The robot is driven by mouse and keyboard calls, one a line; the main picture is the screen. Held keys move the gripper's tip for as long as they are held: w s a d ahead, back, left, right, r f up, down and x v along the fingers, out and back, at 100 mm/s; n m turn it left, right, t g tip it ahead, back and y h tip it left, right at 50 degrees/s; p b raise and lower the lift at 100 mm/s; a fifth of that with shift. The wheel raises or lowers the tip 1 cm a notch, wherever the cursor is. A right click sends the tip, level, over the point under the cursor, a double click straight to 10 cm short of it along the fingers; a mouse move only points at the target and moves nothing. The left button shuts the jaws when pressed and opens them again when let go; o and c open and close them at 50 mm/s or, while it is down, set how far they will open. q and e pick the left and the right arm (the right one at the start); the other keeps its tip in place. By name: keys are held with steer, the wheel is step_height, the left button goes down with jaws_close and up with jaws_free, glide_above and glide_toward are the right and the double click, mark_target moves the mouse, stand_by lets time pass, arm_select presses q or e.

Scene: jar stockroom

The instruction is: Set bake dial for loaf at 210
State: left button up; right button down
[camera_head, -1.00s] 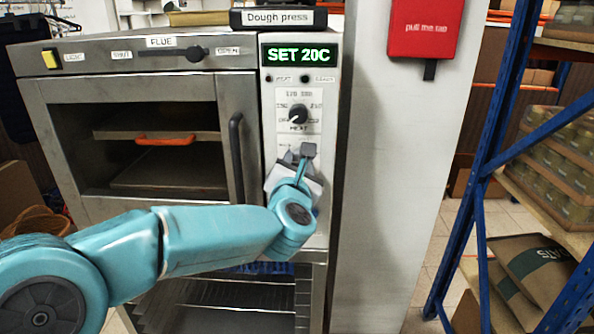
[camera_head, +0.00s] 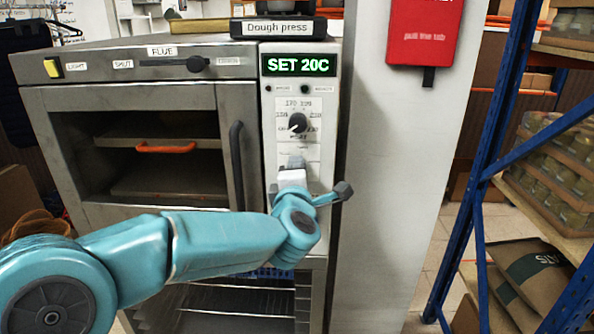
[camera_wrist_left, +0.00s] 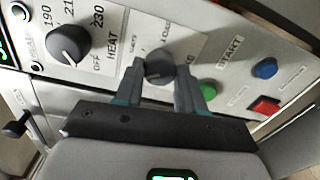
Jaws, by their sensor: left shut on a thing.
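The oven's control panel has a green display (camera_head: 298,64) reading "SET 20C". The HEAT dial (camera_head: 298,123) below it is a black knob with a white pointer towards the lower left; in the left wrist view the dial (camera_wrist_left: 70,44) is ringed by OFF, 190, 210 and 230. My left gripper (camera_head: 293,163) is at the panel below this dial. In the left wrist view the gripper (camera_wrist_left: 161,72) is shut on a second, lower dark knob (camera_wrist_left: 158,68), one finger on each side. That knob's labels are too blurred or covered to read fully. My right gripper is not in view.
Beside the lower knob are a START label, a green button (camera_wrist_left: 208,91), a blue button (camera_wrist_left: 264,68) and a red switch (camera_wrist_left: 265,106). The oven door handle (camera_head: 236,165) stands left of the panel. A blue rack (camera_head: 487,160) stands at the right.

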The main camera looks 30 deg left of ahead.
arm_select(q)
steer(key=m+p, duration=0.2)
steer(key=m, duration=0.5)
steer(key=m+p, duration=0.3)
steer(key=m, duration=0.5)
steer(key=m+p, duration=0.3)
steer(key=m, duration=0.5)
steer(key=shift+d+f, duration=0.1)
steer(key=shift+f, duration=0.2)
steer(key=shift+m, duration=0.4)
steer(key=o, duration=1)
steer(key=shift+o, duration=0.2)
steer(key=shift+s+r+y, duration=0.1)
steer(key=shift+y, duration=0.2)
